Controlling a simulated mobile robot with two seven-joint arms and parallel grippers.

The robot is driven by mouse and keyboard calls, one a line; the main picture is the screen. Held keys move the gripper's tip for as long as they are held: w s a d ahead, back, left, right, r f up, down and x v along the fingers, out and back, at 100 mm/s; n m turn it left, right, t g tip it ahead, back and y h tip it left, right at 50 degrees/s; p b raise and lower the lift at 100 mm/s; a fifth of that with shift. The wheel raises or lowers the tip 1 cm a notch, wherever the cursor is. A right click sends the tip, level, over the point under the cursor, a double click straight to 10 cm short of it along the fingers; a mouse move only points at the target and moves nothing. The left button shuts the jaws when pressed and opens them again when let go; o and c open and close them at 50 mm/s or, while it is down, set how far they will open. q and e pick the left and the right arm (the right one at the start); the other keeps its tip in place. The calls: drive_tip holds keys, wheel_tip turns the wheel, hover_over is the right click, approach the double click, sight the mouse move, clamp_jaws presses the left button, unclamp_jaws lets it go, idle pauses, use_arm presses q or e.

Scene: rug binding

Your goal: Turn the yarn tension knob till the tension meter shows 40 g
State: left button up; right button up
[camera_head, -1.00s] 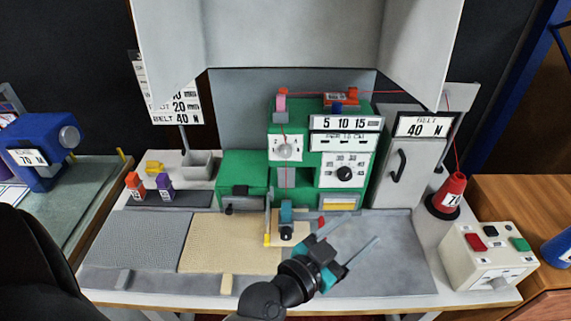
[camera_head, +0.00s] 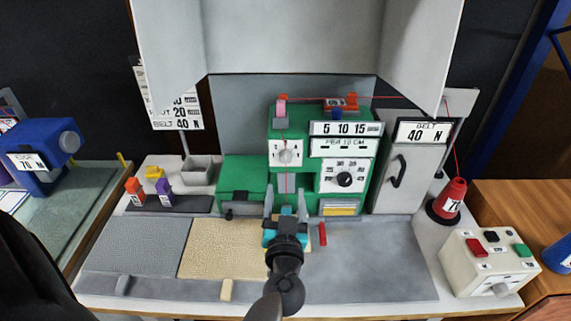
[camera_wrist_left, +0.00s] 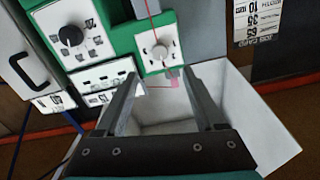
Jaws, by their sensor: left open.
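The green machine (camera_head: 243,170) stands at the back of the table. A round grey knob (camera_head: 286,155) sits on a white marked plate on its upper left, and also shows in the left wrist view (camera_wrist_left: 160,52). A black knob (camera_head: 344,179) sits on a numbered white plate to its right, and also shows in the wrist view (camera_wrist_left: 71,36). I cannot tell from the labels which is the tension knob, nor read a tension value. My left gripper (camera_head: 285,200) is open and empty, below and in front of the grey knob, apart from it. My right gripper is not in view.
Red yarn runs from a red cone (camera_head: 452,196) at the right over the machine top. A grey cabinet (camera_head: 400,165) stands right of the machine. A control box (camera_head: 489,262) is at front right.

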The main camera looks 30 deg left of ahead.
sight(286, 161)
use_arm(q)
drive_tip(key=b+x, duration=0.2)
drive_tip(key=x, duration=0.9)
drive_tip(key=shift+w, duration=0.1)
drive_tip(key=shift+c, duration=0.2)
clamp_jaws()
